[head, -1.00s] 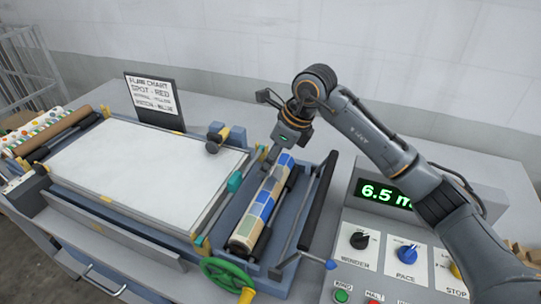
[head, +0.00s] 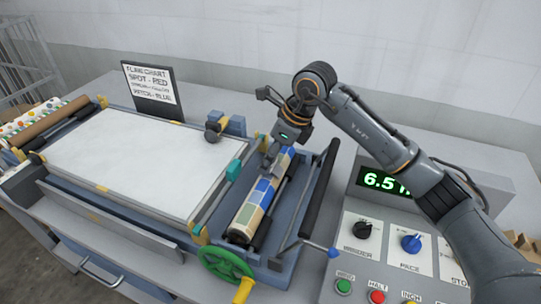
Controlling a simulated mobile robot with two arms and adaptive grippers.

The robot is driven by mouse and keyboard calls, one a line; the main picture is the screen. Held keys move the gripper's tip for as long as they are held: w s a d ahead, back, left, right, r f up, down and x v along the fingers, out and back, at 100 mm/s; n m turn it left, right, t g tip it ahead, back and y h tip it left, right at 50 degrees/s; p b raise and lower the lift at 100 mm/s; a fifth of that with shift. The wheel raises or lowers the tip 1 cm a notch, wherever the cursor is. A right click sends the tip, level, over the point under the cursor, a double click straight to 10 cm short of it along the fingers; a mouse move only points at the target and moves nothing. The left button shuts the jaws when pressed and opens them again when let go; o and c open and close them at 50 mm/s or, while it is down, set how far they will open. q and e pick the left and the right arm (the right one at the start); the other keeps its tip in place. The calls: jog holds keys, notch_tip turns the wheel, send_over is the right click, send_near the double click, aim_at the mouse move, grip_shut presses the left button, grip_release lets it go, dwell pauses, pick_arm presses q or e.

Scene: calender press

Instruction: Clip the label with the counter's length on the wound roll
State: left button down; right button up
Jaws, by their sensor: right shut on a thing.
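The wound roll (head: 260,197), with blue, green and beige patches, lies in the winder cradle right of the white bed. My right gripper (head: 271,154) points down at the far end of the roll, its fingers close together and shut. What it grips is small and mostly hidden at the fingertips; I take it to be the label, but no writing shows. I cannot tell whether it touches the roll. The counter (head: 383,182) glows green and reads 6.5, its unit partly covered by my right arm. My left gripper is out of view.
A dark bar (head: 319,187) runs along the roll's right side. A green handwheel (head: 226,264) stands at its near end. The control panel (head: 390,250) with knobs and buttons is at the right. A sign (head: 150,88) stands behind the white bed (head: 140,160).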

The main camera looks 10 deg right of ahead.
jog(key=shift+f, duration=0.4)
jog(key=o, duration=1)
jog(key=v, duration=1.2)
